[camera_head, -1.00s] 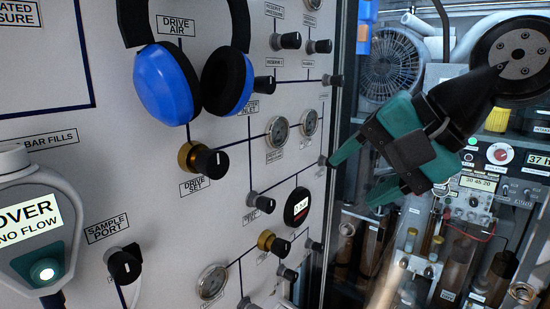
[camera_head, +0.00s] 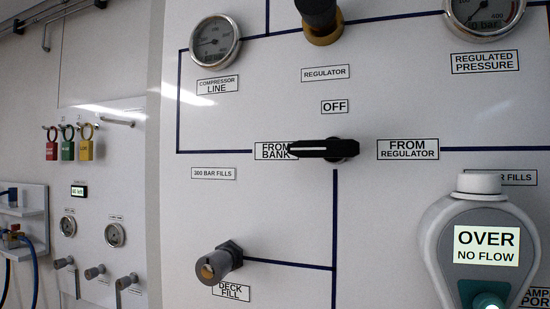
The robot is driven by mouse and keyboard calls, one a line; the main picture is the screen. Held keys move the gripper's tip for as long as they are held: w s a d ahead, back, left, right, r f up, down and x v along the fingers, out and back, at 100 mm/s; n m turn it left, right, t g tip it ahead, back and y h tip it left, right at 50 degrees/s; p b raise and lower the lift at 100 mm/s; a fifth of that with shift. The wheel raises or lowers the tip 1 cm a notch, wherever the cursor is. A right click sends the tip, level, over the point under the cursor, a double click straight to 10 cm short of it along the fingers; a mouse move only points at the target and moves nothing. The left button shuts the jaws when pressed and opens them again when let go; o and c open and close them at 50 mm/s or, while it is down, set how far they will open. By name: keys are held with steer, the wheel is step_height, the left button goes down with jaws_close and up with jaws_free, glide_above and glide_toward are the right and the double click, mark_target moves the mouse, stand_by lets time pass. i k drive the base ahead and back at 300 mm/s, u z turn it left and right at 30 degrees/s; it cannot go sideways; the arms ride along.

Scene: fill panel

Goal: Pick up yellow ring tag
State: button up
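A yellow tag (camera_head: 86,149) with a ring-like loop at its top hangs from a hook on the white wall panel at the far left. It is the rightmost of three similar tags in a row. A green tag (camera_head: 68,149) hangs just left of it, and a red tag (camera_head: 52,150) hangs left of the green one. The yellow tag is small in view, and any writing on it is too small to read. My gripper is out of view.
A panel with a black selector lever (camera_head: 325,149), a deck fill knob (camera_head: 215,265) and gauges fills the middle and right. A grey device reading OVER, NO FLOW (camera_head: 487,247) juts out at right. A white shelf (camera_head: 28,225) with blue hoses stands at far left.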

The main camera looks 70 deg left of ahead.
mark_target(86, 146)
steer(key=u, duration=3.15)
steer(key=k, duration=0.6)
steer(key=u, duration=0.65)
steer(key=i, duration=0.5)
steer(key=u, duration=0.75)
steer(key=i, duration=1.35)
steer(key=z, duration=1)
steer(key=i, duration=0.6)
steer(key=z, duration=0.7)
